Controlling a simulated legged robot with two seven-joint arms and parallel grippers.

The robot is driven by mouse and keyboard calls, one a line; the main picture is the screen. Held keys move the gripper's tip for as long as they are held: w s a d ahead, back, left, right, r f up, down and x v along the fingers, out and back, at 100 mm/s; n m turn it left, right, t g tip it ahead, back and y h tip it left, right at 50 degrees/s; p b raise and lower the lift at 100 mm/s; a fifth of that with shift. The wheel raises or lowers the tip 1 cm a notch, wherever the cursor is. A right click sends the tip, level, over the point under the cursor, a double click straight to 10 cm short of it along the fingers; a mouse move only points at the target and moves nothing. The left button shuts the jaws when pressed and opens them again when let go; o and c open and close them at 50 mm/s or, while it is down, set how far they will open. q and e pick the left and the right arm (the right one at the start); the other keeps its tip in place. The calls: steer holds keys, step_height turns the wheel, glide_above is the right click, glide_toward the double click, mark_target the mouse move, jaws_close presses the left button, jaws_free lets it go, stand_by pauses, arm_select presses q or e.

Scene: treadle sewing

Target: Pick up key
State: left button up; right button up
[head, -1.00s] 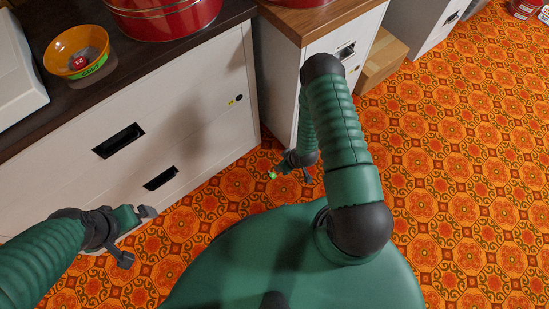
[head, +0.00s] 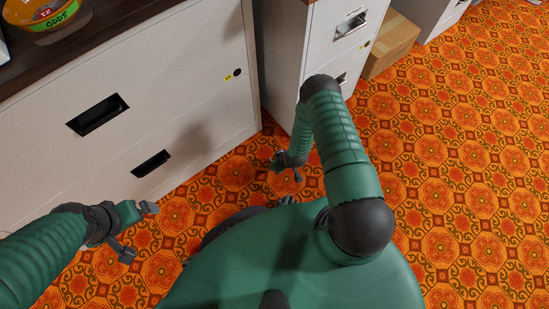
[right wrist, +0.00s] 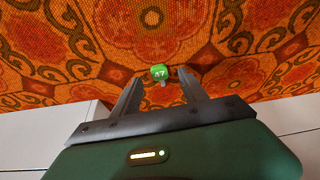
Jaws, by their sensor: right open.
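The key carries a green tag (right wrist: 158,72) marked "47", with a small grey metal bit below it, in the right wrist view. It lies on the patterned orange floor, in the gap between my right gripper's fingertips (right wrist: 158,82); whether they touch it I cannot tell. My right gripper is open. In the head view the right gripper (head: 276,164) is low near the floor beside the cabinets, and the key does not show there. My left gripper (head: 150,207) is in front of the white drawers at the left; its jaw state is unclear.
A white drawer cabinet (head: 180,80) with dark handles stands at left, topped by an orange bowl (head: 38,10). Another cabinet (head: 325,40) and a cardboard box (head: 392,45) stand behind my right arm. The floor (head: 460,150) at right is clear.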

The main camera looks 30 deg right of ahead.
steer(key=shift+b+x, duration=0.3)
steer(key=shift+x, duration=0.9)
steer(key=shift+r, duration=0.2)
jaws_close()
steer(key=shift+p, duration=0.3)
